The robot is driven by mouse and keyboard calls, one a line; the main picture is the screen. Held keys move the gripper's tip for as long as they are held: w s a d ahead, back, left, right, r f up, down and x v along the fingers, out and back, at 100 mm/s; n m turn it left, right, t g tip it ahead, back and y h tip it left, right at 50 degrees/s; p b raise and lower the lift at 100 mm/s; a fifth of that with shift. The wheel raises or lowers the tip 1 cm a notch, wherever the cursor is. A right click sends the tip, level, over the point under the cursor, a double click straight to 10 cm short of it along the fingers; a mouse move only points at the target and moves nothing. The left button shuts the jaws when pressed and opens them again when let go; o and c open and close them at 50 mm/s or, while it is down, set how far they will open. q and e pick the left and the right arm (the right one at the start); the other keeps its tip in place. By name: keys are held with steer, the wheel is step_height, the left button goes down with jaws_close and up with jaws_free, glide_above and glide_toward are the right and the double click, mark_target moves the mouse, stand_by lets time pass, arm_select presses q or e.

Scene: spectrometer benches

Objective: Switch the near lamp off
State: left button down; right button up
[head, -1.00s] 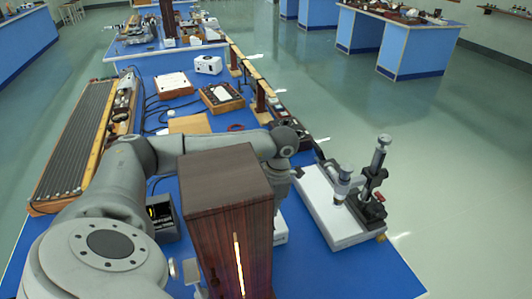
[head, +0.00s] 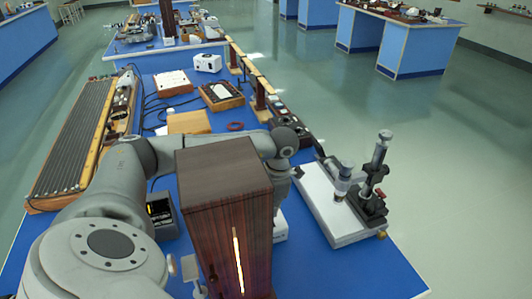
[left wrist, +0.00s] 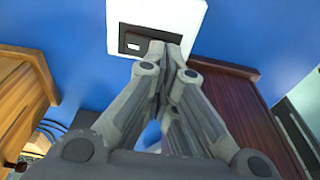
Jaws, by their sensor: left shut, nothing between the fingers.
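A tall dark wooden lamp housing (head: 225,215) stands at the near edge of the bench in the head view. Its front slit (head: 238,262) glows. A white box (head: 280,228) shows partly behind its right side. In the left wrist view a white box (left wrist: 190,15) carries a dark plate with a small pale marked square (left wrist: 133,46). My left gripper (left wrist: 168,50) is shut and empty, its tips over the plate's right part. I cannot tell whether they touch it. In the head view the lamp housing hides most of this gripper. My right gripper is out of view.
A microscope-like stand (head: 372,185) on a white base (head: 335,215) is close on the right. A small dark meter (head: 162,215) sits left of the lamp housing. A long ribbed wooden unit (head: 75,150) lies at the bench's left. Blue bench top (head: 345,270) is clear at front right.

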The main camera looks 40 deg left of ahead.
arm_select(q)
steer(key=shift+f, duration=0.35)
stand_by(0.7)
steer(key=shift+f+b, duration=0.75)
steer(key=shift+b, duration=0.1)
steer(key=shift+r, duration=0.1)
steer(key=shift+r+p, duration=2.25)
steer(key=shift+r, duration=1.25)
